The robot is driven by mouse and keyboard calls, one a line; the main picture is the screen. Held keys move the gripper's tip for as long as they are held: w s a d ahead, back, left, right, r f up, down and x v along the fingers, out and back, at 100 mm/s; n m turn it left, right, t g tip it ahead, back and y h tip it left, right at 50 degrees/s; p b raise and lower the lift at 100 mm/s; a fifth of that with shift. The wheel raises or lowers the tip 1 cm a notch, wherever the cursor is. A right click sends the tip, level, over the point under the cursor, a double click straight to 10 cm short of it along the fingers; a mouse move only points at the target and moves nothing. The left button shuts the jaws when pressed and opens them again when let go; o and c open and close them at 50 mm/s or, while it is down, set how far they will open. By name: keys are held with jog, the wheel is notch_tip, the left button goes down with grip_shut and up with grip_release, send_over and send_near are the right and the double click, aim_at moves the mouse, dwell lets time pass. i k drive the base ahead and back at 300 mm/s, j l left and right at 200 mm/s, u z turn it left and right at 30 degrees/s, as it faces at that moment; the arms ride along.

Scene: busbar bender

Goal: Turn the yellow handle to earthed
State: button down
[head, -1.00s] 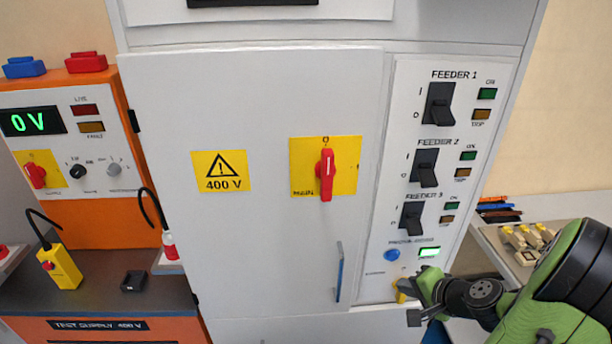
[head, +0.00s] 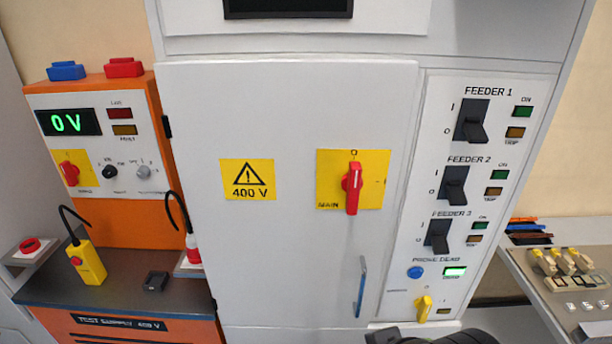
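The yellow handle (head: 424,308) is at the bottom of the feeder panel, below the blue button. It stands nearly upright in the picture, its top leaning slightly right. It is fully uncovered, and nothing touches it. The small label to its left is too blurred to read. A small dull amber lamp (head: 443,311) sits to its right, apparently unlit. Only dark parts of my arm end show at the bottom edge, just below the handle. My gripper (head: 384,337) is mostly cut off there, its fingers not clear.
The cabinet door (head: 290,250) is closed, with a blue door handle (head: 361,287) left of the yellow handle. The red main switch (head: 352,187) points vertically. A green lamp (head: 455,271) is lit above the yellow handle. A bench (head: 590,318) with parts stands right.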

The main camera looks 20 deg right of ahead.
aim_at(423, 305)
jog(key=z, duration=1.25)
jog(key=j+u, duration=0.35)
jog(key=i+j+u, duration=0.1)
jog(key=u, duration=0.25)
jog(key=j, duration=0.1)
